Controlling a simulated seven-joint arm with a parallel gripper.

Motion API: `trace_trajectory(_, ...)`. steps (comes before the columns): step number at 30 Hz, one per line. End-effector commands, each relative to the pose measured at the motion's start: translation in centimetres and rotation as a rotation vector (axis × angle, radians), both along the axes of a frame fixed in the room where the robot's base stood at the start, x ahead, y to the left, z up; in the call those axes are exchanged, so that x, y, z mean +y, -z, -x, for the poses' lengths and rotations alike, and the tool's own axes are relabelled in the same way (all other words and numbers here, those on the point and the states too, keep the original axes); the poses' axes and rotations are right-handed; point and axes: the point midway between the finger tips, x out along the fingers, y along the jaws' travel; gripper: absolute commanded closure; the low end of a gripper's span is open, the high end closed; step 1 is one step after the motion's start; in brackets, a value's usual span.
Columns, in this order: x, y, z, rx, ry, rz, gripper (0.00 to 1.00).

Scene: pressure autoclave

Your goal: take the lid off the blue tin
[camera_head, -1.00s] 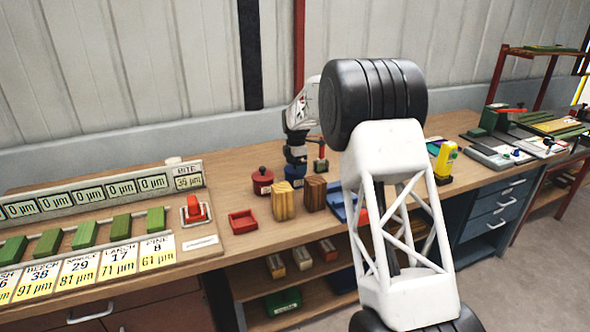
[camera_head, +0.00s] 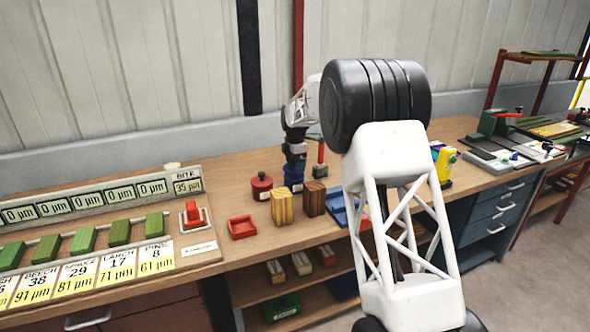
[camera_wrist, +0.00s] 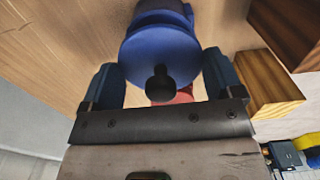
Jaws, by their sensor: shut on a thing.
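The blue tin (camera_head: 293,183) stands on the bench beneath my gripper in the head view, partly hidden by it. In the wrist view its round blue lid (camera_wrist: 152,50) with a black knob (camera_wrist: 160,88) lies between my two fingers, and more blue shows behind the lid's far edge. My gripper (camera_wrist: 162,75) is shut on the lid, a finger at each side; it points down in the head view (camera_head: 296,160). Whether a gap separates lid and tin is not clear.
A red lidded tin (camera_head: 262,187) stands left of the blue one. Two wooden blocks, one light (camera_head: 282,206) and one dark (camera_head: 314,199), stand in front. A red tray (camera_head: 242,228) lies at front left, a blue tray (camera_head: 340,215) at right. A red-topped object (camera_head: 321,153) stands close behind.

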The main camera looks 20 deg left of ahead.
Motion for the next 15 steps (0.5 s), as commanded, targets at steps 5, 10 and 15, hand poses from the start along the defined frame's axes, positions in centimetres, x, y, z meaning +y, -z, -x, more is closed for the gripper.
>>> trace_trajectory(5,0.0,-2.9,0.0,-0.001,0.0,-0.001,0.37)
trace_trajectory(10,0.0,-5.1,0.0,0.0,0.0,0.0,0.37)
trace_trajectory(15,0.0,-6.6,0.0,-0.001,0.0,-0.001,0.37)
